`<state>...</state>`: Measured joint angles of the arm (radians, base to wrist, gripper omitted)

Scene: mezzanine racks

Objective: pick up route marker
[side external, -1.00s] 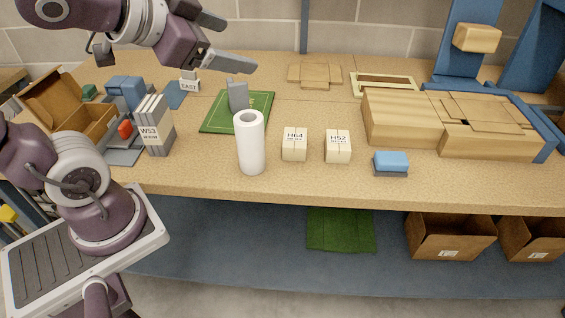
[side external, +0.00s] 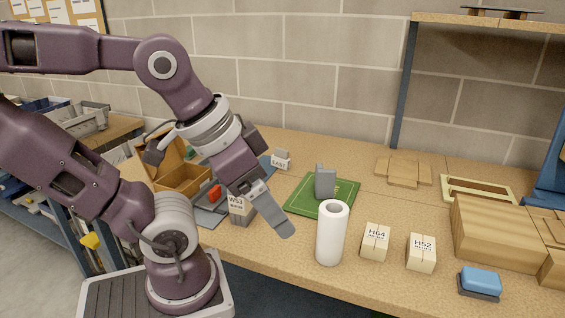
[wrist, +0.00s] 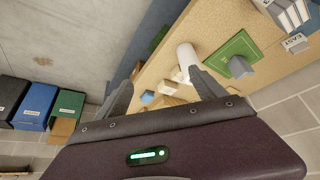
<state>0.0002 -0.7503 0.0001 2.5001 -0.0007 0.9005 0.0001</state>
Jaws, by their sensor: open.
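No object is plainly marked as the route marker. Two candidates show: a small white block labelled EAST (side external: 281,160) at the back of the bench, and a grey upright block (side external: 325,182) on the green mat (side external: 340,206). In the wrist view the EAST block (wrist: 295,43) is at the upper right, and the grey block (wrist: 240,66) is right of the fingers. My gripper (side external: 278,222) is open, above the bench, left of the green mat and partly in front of the W53 files (side external: 240,208).
A white cylinder (side external: 332,235) stands just in front of the mat. Boxes H64 (side external: 375,242) and H52 (side external: 421,253) and a blue-topped block (side external: 480,282) are to its right. A cardboard box (side external: 185,178) is at left. Wooden blocks (side external: 495,232) fill the right side.

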